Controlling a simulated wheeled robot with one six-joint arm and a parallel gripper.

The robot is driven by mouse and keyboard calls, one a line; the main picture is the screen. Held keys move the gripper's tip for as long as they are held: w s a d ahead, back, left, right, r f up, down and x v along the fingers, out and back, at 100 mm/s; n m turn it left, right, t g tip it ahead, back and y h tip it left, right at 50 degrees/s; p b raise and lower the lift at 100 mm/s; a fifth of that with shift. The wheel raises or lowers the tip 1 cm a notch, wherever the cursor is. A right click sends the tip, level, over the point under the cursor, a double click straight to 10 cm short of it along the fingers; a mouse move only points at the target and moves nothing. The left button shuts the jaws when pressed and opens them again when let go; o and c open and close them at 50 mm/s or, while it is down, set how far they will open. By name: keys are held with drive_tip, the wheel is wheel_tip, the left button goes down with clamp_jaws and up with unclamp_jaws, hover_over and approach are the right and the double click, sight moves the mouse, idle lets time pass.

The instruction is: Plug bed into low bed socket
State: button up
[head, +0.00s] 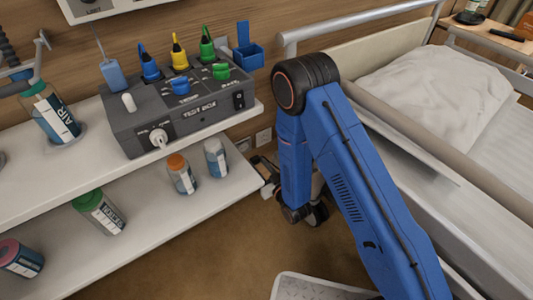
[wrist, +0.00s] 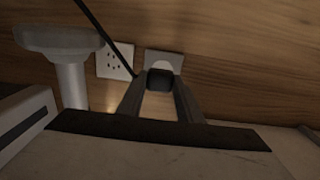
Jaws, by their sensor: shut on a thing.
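My gripper (wrist: 160,88) is shut on a dark plug (wrist: 160,79), held between its two fingertips in the wrist view. The plug is in front of a pale wall socket plate (wrist: 164,57) and covers its lower part. I cannot tell whether the plug touches the plate or sits in it. A second white socket plate (wrist: 115,61) with dark holes is beside it to the left. In the head view my gripper (head: 262,163) is low by the wall, partly hidden by my arm. Two wall sockets (head: 263,137) show just above it.
A thin black cable (wrist: 105,35) crosses the left socket plate. A pale post (wrist: 72,85) stands at its left. The shelf with the test box (head: 185,115) and several bottles is left of my arm; the bed (head: 430,95) is right.

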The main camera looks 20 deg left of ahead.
sight(252, 158)
drive_tip(key=shift+s+a+r+y, duration=0.1)
drive_tip(key=shift+a+r+y, duration=0.15)
drive_tip(key=shift+r, duration=0.25)
drive_tip(key=shift+x, duration=2.85)
drive_tip(key=shift+w+a+f, duration=0.15)
drive_tip(key=shift+w+a, duration=0.15)
drive_tip(key=shift+a, duration=0.1)
idle(0.5)
drive_tip(key=o, duration=1)
drive_tip(key=shift+o, duration=0.2)
drive_tip(key=v, duration=1.7)
drive_tip(key=shift+d, duration=0.2)
